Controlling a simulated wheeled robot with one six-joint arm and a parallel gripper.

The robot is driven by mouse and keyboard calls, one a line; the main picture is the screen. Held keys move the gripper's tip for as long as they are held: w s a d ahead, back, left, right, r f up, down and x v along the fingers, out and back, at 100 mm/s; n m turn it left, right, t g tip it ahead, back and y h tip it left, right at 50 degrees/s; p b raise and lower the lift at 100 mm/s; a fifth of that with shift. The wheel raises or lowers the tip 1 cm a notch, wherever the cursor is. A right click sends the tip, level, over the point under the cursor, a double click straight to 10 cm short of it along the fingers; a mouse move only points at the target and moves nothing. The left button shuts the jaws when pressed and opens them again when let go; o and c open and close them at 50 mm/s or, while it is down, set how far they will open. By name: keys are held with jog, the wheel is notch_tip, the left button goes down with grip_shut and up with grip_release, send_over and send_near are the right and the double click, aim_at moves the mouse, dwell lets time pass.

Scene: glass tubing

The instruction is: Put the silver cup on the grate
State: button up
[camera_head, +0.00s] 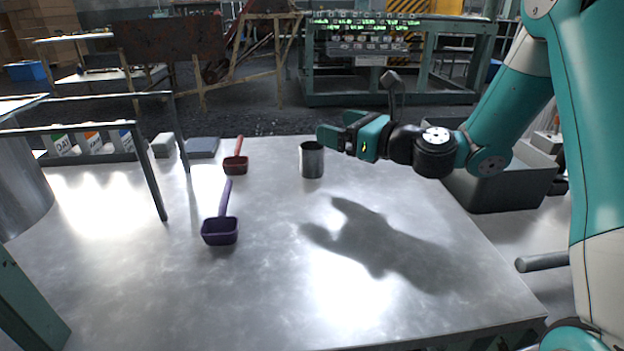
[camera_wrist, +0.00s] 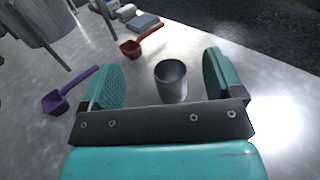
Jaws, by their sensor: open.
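The silver cup (camera_head: 312,163) stands upright on the metal table, open end up. My gripper (camera_head: 328,136) is open and empty, just to the right of the cup's rim and around its height or higher in the head view. In the wrist view the cup (camera_wrist: 171,86) shows between the two spread green fingers, with a gap on each side. I cannot tell how far below or ahead of the fingertips it is. I cannot make out a grate for certain in either view.
A red scoop (camera_head: 236,163) and a purple scoop (camera_head: 220,231) lie left of the cup. A metal-framed rack (camera_head: 150,170) with labelled packets stands at the left. A dark grey bin (camera_head: 505,185) is at the right. The table's front middle is clear.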

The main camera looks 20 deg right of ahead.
jog(key=b, duration=0.5)
send_near(321, 156)
jog(key=shift+m, duration=0.3)
jog(key=x, duration=0.5)
jog(key=shift+w+a+r+p, duration=0.15)
jog(key=shift+w+a+p, duration=0.35)
jog(key=shift+p, duration=0.75)
jog(key=shift+w+a+p, duration=0.1)
jog(key=shift+w+p, duration=0.15)
jog(key=shift+p, duration=0.1)
jog(key=shift+w+a, duration=0.4)
jog(key=shift+w, duration=0.15)
jog(key=x, duration=0.4)
jog(key=shift+w+f, duration=0.2)
jog(key=shift+f, duration=0.05)
jog(key=shift+c, duration=0.5)
jog(key=c, duration=1)
jog(key=shift+r, duration=0.1)
jog(key=shift+c, duration=0.2)
